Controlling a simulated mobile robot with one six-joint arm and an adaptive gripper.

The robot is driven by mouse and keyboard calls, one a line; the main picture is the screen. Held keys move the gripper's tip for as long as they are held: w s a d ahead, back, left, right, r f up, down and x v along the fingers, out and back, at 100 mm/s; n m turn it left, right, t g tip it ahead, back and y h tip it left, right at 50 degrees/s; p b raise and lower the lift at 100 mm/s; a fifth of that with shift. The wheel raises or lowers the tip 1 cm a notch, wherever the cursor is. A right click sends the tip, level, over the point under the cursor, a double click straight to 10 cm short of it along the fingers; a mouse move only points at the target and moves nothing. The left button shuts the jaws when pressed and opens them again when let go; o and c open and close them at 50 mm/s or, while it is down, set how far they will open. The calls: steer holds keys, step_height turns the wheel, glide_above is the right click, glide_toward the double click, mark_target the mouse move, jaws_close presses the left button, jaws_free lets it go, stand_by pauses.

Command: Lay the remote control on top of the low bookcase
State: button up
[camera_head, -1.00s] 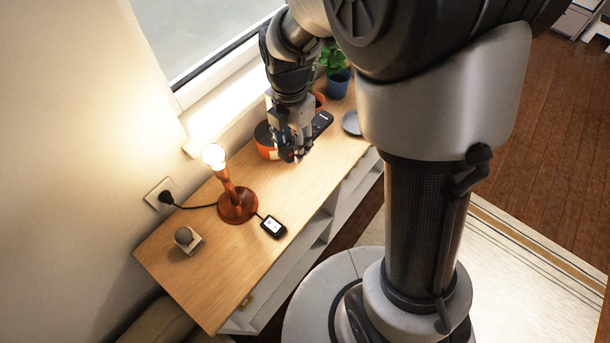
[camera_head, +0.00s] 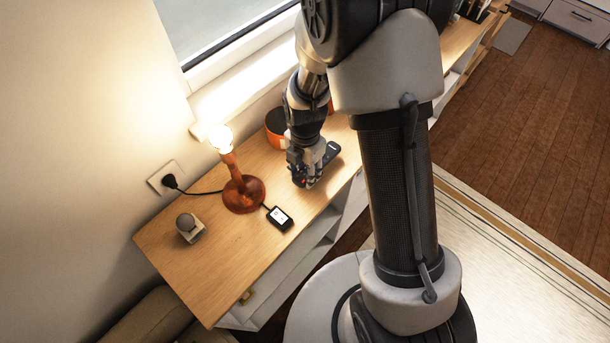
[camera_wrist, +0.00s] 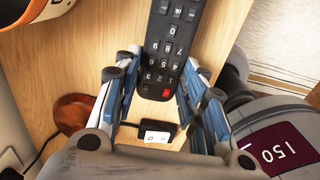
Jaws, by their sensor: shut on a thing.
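The remote control (camera_head: 331,151) is black with white-marked keys and one red key; its key side faces the wrist camera (camera_wrist: 173,45). My gripper (camera_head: 307,182) is shut on one end of it. In the wrist view the fingers (camera_wrist: 160,85) lie on both sides of that end, and the far end runs out of the picture. The low bookcase (camera_head: 195,270) has a light wooden top and white shelves below, under the window. The remote is over this top, close to it; I cannot tell whether it touches.
A lit lamp with a red-brown base (camera_head: 243,195) stands left of my gripper. A small black device with a white screen (camera_head: 279,217) lies near the front edge. A grey ball-shaped thing (camera_head: 188,228) sits farther left. An orange pot (camera_head: 276,126) stands behind. The left top has bare wood.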

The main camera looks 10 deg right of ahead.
steer(key=shift+f, duration=1.25)
steer(key=shift+f+b, duration=0.15)
steer(key=shift+b, duration=0.2)
steer(key=o, duration=1.1)
